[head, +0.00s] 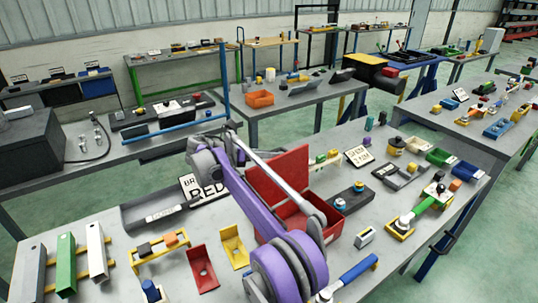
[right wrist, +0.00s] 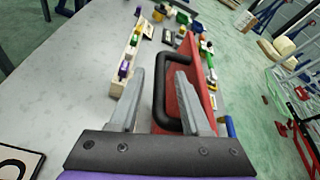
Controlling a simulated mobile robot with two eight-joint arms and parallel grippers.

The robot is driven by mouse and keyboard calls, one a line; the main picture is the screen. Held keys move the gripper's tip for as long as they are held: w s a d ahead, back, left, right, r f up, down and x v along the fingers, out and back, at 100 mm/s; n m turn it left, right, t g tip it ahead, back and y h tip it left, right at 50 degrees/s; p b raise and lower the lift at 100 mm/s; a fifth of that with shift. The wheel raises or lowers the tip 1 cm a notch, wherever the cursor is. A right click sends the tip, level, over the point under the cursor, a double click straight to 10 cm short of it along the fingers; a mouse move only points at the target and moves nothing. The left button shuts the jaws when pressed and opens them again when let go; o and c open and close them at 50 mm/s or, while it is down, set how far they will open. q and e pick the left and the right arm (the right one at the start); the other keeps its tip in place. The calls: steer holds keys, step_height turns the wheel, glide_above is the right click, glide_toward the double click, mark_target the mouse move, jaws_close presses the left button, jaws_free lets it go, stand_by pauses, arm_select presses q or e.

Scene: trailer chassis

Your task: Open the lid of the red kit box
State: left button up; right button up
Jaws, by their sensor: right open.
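The red kit box (head: 325,222) stands on the near bench, partly hidden behind my purple right arm. Its red lid (head: 291,166) stands raised at the box's back left, and it also shows steeply upright in the right wrist view (right wrist: 188,66). A black U-shaped handle (right wrist: 158,95) sits on the lid's outer face. My right gripper (right wrist: 160,88) is open, with the handle's bar between its fingers; I cannot tell whether they touch it. In the head view the right gripper (head: 238,152) is by the lid's left side, partly covered by arm links. My left gripper is out of view.
A grey tray (head: 150,207) and a lettered plate (head: 207,188) lie left of the box. Red (head: 203,268) and yellow (head: 234,247) brackets lie in front. A black block with knobs (head: 350,197) stands close right. Bare bench shows between the items.

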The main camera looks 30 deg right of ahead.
steer(key=v, duration=1)
steer(key=shift+s+a, duration=0.15)
